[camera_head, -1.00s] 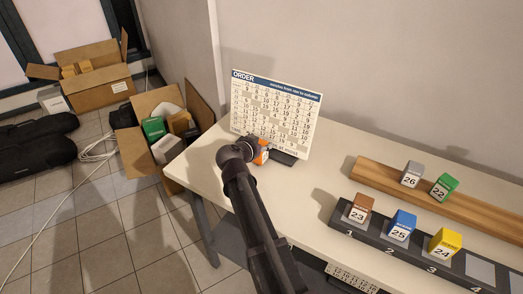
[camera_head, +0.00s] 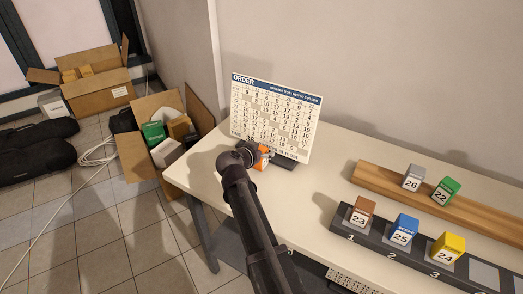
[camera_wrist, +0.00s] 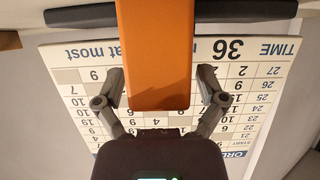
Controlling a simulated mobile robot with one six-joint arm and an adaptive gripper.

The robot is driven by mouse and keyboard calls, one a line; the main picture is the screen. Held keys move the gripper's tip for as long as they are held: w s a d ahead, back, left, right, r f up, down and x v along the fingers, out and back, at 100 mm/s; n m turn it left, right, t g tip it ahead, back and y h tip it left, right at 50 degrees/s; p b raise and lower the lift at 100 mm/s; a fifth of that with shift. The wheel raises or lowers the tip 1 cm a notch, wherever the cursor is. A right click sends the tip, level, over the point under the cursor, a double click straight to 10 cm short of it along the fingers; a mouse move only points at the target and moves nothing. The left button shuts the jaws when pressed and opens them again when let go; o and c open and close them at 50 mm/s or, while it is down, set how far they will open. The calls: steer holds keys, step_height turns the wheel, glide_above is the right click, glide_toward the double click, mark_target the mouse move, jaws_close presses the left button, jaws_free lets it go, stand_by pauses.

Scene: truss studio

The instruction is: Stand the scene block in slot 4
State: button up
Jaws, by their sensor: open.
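An orange block (camera_wrist: 155,55) lies between the spread fingers of my gripper (camera_wrist: 160,92) in the wrist view, with visible gaps on both sides. Its number is hidden. In the head view the orange block (camera_head: 262,156) shows beside my gripper, in front of the order board (camera_head: 275,115). The dark slotted rack (camera_head: 375,238) holds a brown block 23 (camera_head: 361,211) in slot 1, a blue block 25 (camera_head: 403,230) in slot 2 and a yellow block 24 (camera_head: 447,247) in slot 3. Slot 4 (camera_head: 484,274) is a bare grey pad.
A wooden ledge (camera_head: 480,207) behind the rack carries a grey block 26 (camera_head: 413,178) and a green block 22 (camera_head: 446,190). The white table (camera_head: 310,205) is clear between board and rack. Cardboard boxes (camera_head: 133,157) stand on the floor at the left.

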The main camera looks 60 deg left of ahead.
steer(key=shift+r, duration=0.1)
steer(key=shift+s+r, duration=0.1)
steer(key=shift+r, duration=0.05)
steer(key=p+v, duration=0.5)
steer(key=v, duration=0.6)
steer(key=shift+s+d, duration=0.25)
steer(key=shift+s, duration=0.05)
steer(key=shift+w+r+p, duration=0.1)
steer(key=shift+p, duration=0.2)
